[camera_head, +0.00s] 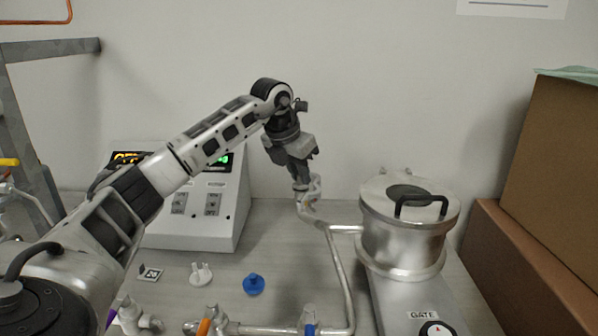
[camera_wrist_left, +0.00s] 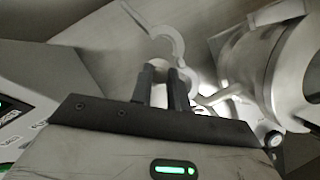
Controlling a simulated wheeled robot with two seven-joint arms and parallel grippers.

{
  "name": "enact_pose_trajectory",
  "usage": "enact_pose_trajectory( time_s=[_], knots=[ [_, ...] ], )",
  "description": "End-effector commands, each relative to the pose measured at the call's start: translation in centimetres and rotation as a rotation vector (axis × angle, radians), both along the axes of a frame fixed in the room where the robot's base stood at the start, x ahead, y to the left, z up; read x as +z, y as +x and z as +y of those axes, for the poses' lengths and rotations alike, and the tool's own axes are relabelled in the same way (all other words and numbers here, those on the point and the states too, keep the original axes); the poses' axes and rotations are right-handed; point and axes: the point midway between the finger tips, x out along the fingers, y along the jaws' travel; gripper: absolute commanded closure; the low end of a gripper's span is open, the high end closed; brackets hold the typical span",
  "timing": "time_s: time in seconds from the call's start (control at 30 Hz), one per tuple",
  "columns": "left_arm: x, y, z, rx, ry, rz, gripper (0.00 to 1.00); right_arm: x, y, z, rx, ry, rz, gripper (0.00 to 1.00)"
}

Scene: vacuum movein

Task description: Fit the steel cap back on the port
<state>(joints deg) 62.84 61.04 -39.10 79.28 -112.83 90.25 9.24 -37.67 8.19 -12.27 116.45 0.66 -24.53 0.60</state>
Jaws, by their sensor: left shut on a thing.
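My left gripper (camera_head: 303,182) points down behind the bench's middle, left of the steel chamber. It is shut on a small pale metal piece, which looks like the steel cap (camera_wrist_left: 158,66), at its fingertips in the left wrist view. The cap is mostly hidden by the fingers (camera_wrist_left: 165,82). Just below the gripper in the head view is the upper end of a steel pipe, apparently the port (camera_head: 309,207). An open C-shaped clamp (camera_wrist_left: 176,38) shows beyond the fingers. I cannot tell whether the cap touches the port. My right gripper is not in view.
The steel chamber (camera_head: 403,238) with a black handle stands to the right, by cardboard boxes (camera_head: 555,150). A control box (camera_head: 205,215) stands at the back left. A blue piece (camera_head: 254,284) and a white piece (camera_head: 201,274) lie on the bench. Pipes with valves run along the front.

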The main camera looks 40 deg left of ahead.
Motion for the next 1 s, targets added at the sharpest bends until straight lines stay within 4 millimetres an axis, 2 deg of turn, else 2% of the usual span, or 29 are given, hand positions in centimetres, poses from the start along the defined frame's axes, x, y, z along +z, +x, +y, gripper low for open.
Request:
enact_pose_trajectory(
  time_s=[0.2,0.23,0.3,0.67,0.87,1.0],
  knots=[
    [0.1,0.0,0.0,0.0,0.0,-0.002,1.0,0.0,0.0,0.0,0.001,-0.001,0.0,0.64],
    [0.1,0.0,0.0,0.0,0.0,-0.002,0.75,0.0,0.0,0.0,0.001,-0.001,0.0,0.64],
    [0.1,0.0,0.0,0.0,0.0,-0.002,0.58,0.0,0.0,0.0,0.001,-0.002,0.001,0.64],
    [0.4,-0.1,0.0,0.0,0.0,-0.002,0.58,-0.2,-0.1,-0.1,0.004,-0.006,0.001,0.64],
    [3.3,-1.3,0.0,0.0,0.001,-0.007,0.58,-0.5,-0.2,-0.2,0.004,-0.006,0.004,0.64],
    [6.6,-2.6,0.0,0.0,0.0,-0.009,0.58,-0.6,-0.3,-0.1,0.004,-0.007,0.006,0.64]
  ],
)
